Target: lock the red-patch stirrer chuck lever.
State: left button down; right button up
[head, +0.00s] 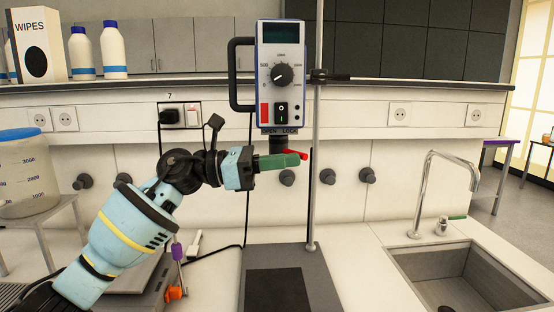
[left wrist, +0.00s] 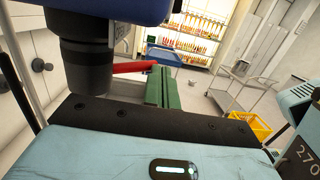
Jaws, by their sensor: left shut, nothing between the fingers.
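The stirrer (head: 284,60) is a grey and blue box with a dial, a black switch and a red patch (head: 264,113) at its lower left. Below it is the dark chuck (head: 279,144), under a label reading OPEN and LOCK. The red chuck lever (head: 297,153) points right, toward the LOCK side; it also shows in the left wrist view (left wrist: 132,67). My left gripper (head: 299,160), with green fingers, is shut and empty, just in front of the chuck. Its fingertips are close to the lever's end; I cannot tell whether they touch. My right gripper is not in view.
A vertical rod (head: 315,200) carries the stirrer, standing on a dark base plate (head: 320,270). A sink (head: 400,262) with a tap lies to the right. A large jar (head: 28,170) stands at left. In the left wrist view, a trolley (left wrist: 240,92) and yellow crate (left wrist: 250,124) stand behind.

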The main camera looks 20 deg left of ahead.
pick_arm(q)
jog(key=shift+w+d, duration=0.1)
jog(key=shift+d, duration=0.2)
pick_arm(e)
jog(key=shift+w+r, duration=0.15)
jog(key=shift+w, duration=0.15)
pick_arm(q)
jog(key=shift+a+f, duration=0.1)
